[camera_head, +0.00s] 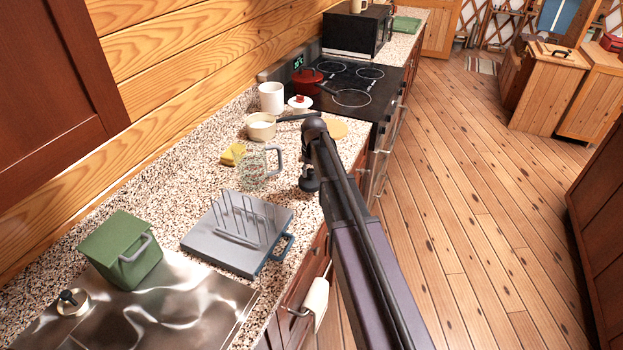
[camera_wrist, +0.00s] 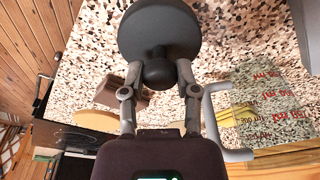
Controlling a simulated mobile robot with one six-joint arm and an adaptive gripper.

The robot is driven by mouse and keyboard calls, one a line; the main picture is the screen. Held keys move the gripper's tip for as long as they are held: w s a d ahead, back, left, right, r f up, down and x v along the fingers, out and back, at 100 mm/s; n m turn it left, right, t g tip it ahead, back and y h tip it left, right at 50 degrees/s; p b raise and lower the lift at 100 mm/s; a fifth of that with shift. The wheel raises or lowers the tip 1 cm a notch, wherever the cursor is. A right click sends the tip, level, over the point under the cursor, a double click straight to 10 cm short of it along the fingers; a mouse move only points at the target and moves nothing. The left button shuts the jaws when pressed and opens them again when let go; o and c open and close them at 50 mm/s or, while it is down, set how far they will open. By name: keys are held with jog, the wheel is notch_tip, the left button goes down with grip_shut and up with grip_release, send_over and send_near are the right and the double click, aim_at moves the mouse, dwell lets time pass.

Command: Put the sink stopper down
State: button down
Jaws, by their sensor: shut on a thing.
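The sink stopper (camera_wrist: 160,28) is a dark grey round disc with a short knob, seen in the wrist view. My gripper (camera_wrist: 157,74) is shut on the knob, with a finger on each side, and the disc lies beyond the fingertips. Speckled worktop shows behind it; I cannot tell whether the disc touches it. In the head view my gripper (camera_head: 309,183) is a small dark shape by the worktop's front edge, right of the glass jug. The stopper cannot be made out there.
The speckled worktop (camera_head: 195,185) holds a glass measuring jug (camera_head: 255,168), yellow sponge (camera_head: 232,154), cream bowl (camera_head: 261,127), round board (camera_head: 335,130), grey rack (camera_head: 238,232) and green bin (camera_head: 120,250). A black-knobbed round piece (camera_head: 72,301) sits on the steel surface. The hob (camera_head: 350,85) is beyond.

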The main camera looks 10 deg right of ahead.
aim_at(310, 179)
jog(key=shift+w+f+b, duration=0.2)
jog(key=shift+f+b, duration=1.6)
jog(key=shift+f, duration=0.15)
jog(key=shift+c, duration=1.8)
grip_release()
jog(key=r+p, duration=0.4)
jog(key=s+r+p, duration=0.1)
jog(key=r+p, duration=0.7)
jog(key=shift+s+d+r, duration=0.1)
jog(key=shift+s+d, duration=0.05)
jog(key=shift+s, duration=0.25)
jog(key=s+a+m+g, duration=0.1)
jog(key=s+a, duration=0.1)
jog(key=s, duration=2.3)
jog(key=shift+s+m+g, duration=0.3)
jog(key=shift+m+g, duration=0.1)
